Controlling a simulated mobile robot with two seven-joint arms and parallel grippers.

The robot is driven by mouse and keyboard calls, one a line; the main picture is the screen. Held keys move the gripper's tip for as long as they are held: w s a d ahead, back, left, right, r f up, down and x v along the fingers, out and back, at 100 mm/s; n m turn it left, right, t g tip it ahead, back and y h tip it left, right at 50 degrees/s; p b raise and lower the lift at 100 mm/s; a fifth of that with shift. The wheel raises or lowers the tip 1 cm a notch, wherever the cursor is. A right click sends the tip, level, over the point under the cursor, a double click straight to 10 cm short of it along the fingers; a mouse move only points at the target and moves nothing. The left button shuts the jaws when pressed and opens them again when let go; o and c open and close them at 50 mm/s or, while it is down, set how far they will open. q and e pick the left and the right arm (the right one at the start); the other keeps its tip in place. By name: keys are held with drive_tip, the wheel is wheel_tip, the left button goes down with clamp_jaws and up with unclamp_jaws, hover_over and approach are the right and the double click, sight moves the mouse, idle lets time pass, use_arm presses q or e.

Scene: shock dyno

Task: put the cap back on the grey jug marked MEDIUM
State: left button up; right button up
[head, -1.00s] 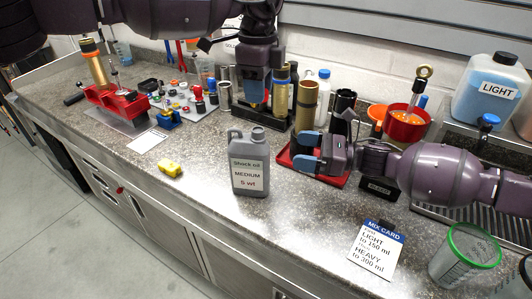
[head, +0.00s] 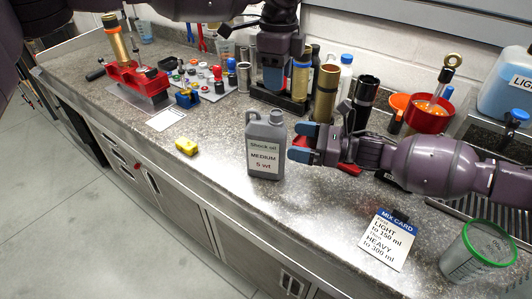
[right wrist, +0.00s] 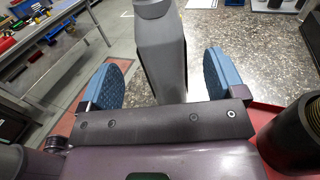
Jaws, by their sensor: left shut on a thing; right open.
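The grey jug (head: 265,160), labelled Shock oil MEDIUM 5 wt, stands upright near the middle of the counter. I cannot tell whether its top is bare or capped. It also shows in the right wrist view (right wrist: 163,55), beyond and between the blue fingertips. My right gripper (head: 301,148) is open and empty just right of the jug, its fingers pointing at it; it also shows in the right wrist view (right wrist: 162,82). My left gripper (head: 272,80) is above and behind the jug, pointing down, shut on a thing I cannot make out. I cannot pick out a loose cap.
A brass tube (head: 325,95) and a black cylinder (head: 364,100) stand behind my right gripper. A red cup (head: 428,117), a mix card (head: 388,238) and a green-rimmed beaker (head: 478,255) are to the right.

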sight(274, 136)
drive_tip(key=x, duration=0.6)
drive_tip(key=shift+w+a, duration=0.1)
drive_tip(key=shift+a, duration=0.25)
drive_tip(key=shift+c, duration=0.3)
drive_tip(key=c, duration=1.3)
use_arm(q)
drive_tip(key=shift+f, duration=2.45)
drive_tip(key=shift+f, duration=0.9)
drive_tip(key=shift+f, duration=0.55)
